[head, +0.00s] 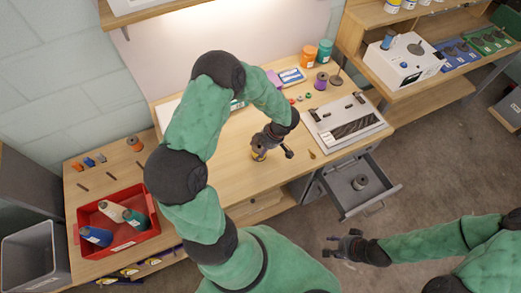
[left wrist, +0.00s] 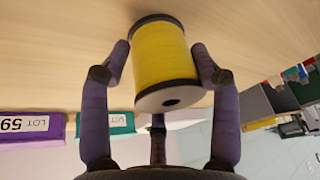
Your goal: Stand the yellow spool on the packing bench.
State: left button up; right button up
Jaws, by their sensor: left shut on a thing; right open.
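The yellow spool (head: 257,156) is at my left gripper (head: 270,146) over the front part of the middle wooden bench (head: 226,165). In the left wrist view the spool (left wrist: 163,55) sits between the fingers of the left gripper (left wrist: 160,70), which is shut on it. Its dark far flange is close to the wooden surface; I cannot tell whether it touches. My right gripper (head: 345,246) is open and empty, over the floor at the lower right. Which bench is the packing bench is not marked.
An open drawer (head: 362,188) holding a grey spool juts out at right. A white loom-like frame (head: 345,121), a purple spool (head: 321,81) and orange and teal containers crowd the middle bench's right.

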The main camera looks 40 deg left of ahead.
pick_arm(q)
jog(key=shift+f, duration=0.2)
jog(key=o, duration=1.2)
jog(key=p+v, duration=0.4)
jog(key=v, duration=0.8)
jog(key=shift+r, duration=0.1)
